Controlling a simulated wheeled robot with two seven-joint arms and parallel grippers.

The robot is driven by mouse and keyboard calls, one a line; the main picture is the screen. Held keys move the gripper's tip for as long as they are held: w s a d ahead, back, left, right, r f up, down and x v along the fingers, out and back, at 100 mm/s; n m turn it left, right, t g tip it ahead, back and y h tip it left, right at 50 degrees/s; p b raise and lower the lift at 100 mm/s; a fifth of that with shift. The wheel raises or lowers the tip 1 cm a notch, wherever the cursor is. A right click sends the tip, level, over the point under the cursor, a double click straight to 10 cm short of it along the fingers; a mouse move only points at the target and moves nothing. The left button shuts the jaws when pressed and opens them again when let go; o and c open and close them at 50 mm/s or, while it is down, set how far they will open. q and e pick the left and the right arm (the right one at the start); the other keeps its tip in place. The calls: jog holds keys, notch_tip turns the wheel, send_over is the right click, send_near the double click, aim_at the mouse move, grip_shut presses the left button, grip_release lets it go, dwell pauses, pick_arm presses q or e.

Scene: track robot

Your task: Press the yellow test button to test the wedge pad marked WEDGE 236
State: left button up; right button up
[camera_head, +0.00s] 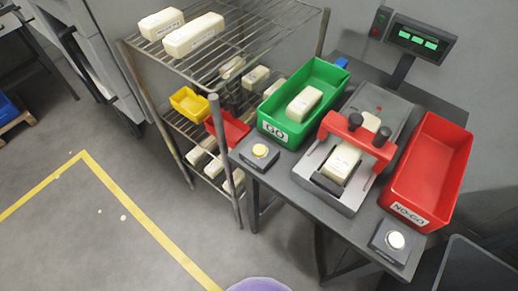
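The yellow test button (260,150) sits on a small dark box at the table's front left corner, in front of the green GO bin. A cream pad (342,161) lies in the grey test fixture (345,195), under a red clamp bridge (358,134) with dark knobs. The pad has small print on it that is too small to read, so I cannot tell whether it is WEDGE 236. Nothing touches the button. Neither of my grippers is in view.
The green GO bin (269,126) holds a cream pad (304,103). The red NO-GO bin (444,150) looks empty. A white button (396,240) is at the front right. A display (421,37) stands behind. A wire rack (235,50) with several pads stands left; floor left is open.

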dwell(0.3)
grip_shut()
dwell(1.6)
